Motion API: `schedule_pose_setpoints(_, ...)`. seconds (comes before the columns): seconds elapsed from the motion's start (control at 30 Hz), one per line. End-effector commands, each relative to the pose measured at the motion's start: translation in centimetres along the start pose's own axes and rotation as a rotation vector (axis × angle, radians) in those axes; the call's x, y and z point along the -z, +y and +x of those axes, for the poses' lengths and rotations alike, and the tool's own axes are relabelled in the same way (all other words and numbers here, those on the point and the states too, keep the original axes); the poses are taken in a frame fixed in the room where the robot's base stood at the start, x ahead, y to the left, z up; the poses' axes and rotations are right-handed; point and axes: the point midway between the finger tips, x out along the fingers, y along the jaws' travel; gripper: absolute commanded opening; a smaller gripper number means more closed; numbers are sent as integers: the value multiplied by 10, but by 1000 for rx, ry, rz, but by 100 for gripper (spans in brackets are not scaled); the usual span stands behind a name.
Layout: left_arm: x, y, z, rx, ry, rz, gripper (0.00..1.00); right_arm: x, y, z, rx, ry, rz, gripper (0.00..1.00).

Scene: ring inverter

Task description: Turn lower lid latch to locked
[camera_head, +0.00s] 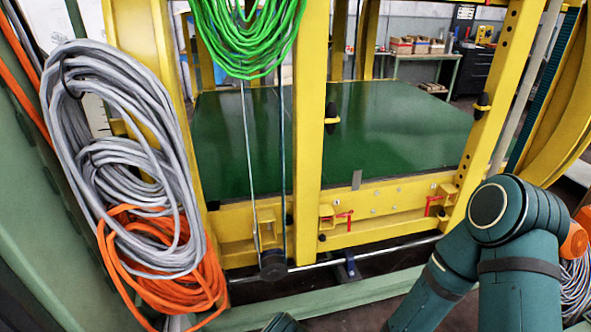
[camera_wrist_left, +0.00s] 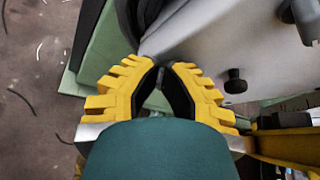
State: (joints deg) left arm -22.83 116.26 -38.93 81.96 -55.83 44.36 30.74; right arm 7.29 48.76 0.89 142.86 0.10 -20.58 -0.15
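I cannot tell for sure which part is the lower lid latch. Two red-handled fittings sit on the low yellow beam in the head view, a left one (camera_head: 343,217) and a right one (camera_head: 432,204). A black knob (camera_head: 331,118) is on the middle yellow post and another black knob (camera_head: 482,102) on the right post. My left gripper (camera_wrist_left: 160,74) shows in the left wrist view, its yellow fingers with black pads close together at the tips, with nothing seen held. A black knob (camera_wrist_left: 235,82) on a grey panel (camera_wrist_left: 215,45) is right of it, apart. My right gripper is not in view.
A green panel (camera_head: 400,125) lies inside the yellow frame. Grey cables (camera_head: 110,130), orange cables (camera_head: 180,280) and green cables (camera_head: 245,45) hang at the left and top. My right arm (camera_head: 515,225) fills the lower right. Open floor (camera_wrist_left: 35,60) shows left in the wrist view.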

Motion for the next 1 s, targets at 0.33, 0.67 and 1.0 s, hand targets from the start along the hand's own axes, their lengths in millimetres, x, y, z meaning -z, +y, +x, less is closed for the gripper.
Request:
schedule_pose_setpoints(0.33,1,5,0,0,0,0,0,0,0,0,0,0,0,0)
schedule_pose_setpoints(0.67,0,5,0,0,0,1,0,0,0,-1,0,0,0,0)
schedule_pose_setpoints(1.0,-4,7,-6,0,1,0,0,0,-2,-5,0,0,0,0)
